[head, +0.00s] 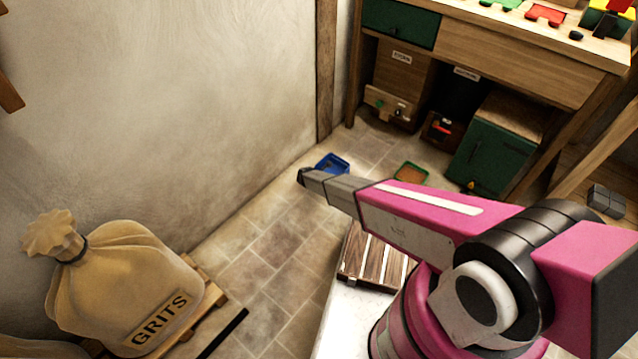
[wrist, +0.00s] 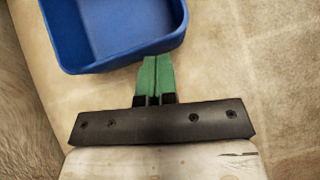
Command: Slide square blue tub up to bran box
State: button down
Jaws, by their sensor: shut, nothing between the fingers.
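The square blue tub (head: 333,162) stands on the tiled floor near the foot of the wall, looking empty. In the wrist view it fills the top left (wrist: 128,57). My gripper (head: 302,176) is low beside the tub's near left side. In the wrist view its green fingers (wrist: 154,66) are together with nothing between them. Their tips reach the tub's near wall; whether they touch it I cannot tell. Under the bench stands a wooden box (head: 404,72) with a pale label too small to read, so I cannot confirm which is the bran box.
A shallow green-rimmed tray (head: 411,172) lies right of the tub. A green cabinet (head: 492,152) and a dark labelled bin (head: 462,92) are under the bench (head: 510,45). A grits sack (head: 125,290) rests at lower left. Tiled floor between the tub and bench looks clear.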

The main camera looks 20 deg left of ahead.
jog(key=shift+w+d, duration=0.2)
jog(key=shift+w, duration=0.2)
jog(key=w+d, duration=0.4)
jog(key=w, duration=0.2)
jog(key=w+d, duration=0.4)
jog(key=w, duration=0.2)
jog(key=w+d, duration=0.4)
jog(key=w, duration=0.3)
jog(key=shift+d, duration=0.15)
dwell(0.5)
jog(key=s+a, duration=0.1)
jog(key=s, duration=0.1)
jog(key=s+a, duration=0.1)
jog(key=shift+s+a+r, duration=0.1)
jog(key=shift+s+a, duration=0.05)
jog(key=shift+s, duration=0.25)
jog(key=v, duration=0.9)
jog(key=shift+r, duration=0.3)
jog(key=shift+s+a, duration=0.1)
